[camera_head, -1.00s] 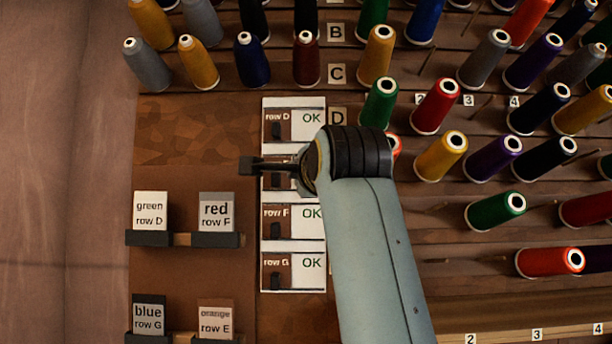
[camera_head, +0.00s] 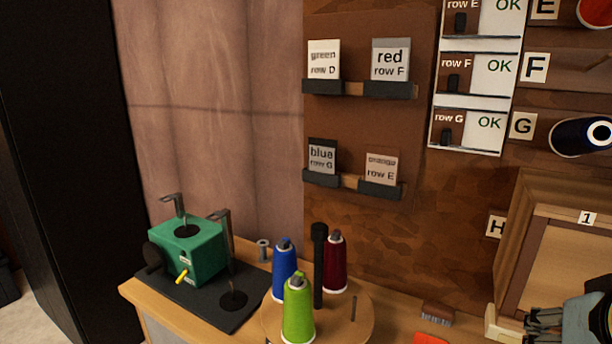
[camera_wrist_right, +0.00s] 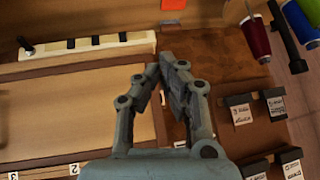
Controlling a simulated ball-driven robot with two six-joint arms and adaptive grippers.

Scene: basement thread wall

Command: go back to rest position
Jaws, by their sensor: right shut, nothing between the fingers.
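My right gripper (camera_wrist_right: 158,72) is in the right wrist view with its fingertips drawn together and nothing between them. Beyond it are a wooden drawer or tray and the brown board. In the head view a grey and black part of my right arm shows at the bottom right corner, in front of the wooden tray (camera_head: 533,255); its fingertips cannot be made out there. My left gripper is in neither current view.
A bench at the lower left holds a green winding machine (camera_head: 188,252) and a round stand with a blue cone (camera_head: 284,270), a green cone (camera_head: 298,312) and a dark red cone (camera_head: 335,262). Row cards sit on the wall, beside OK labels (camera_head: 490,66). A small brush (camera_head: 437,313) lies near the tray.

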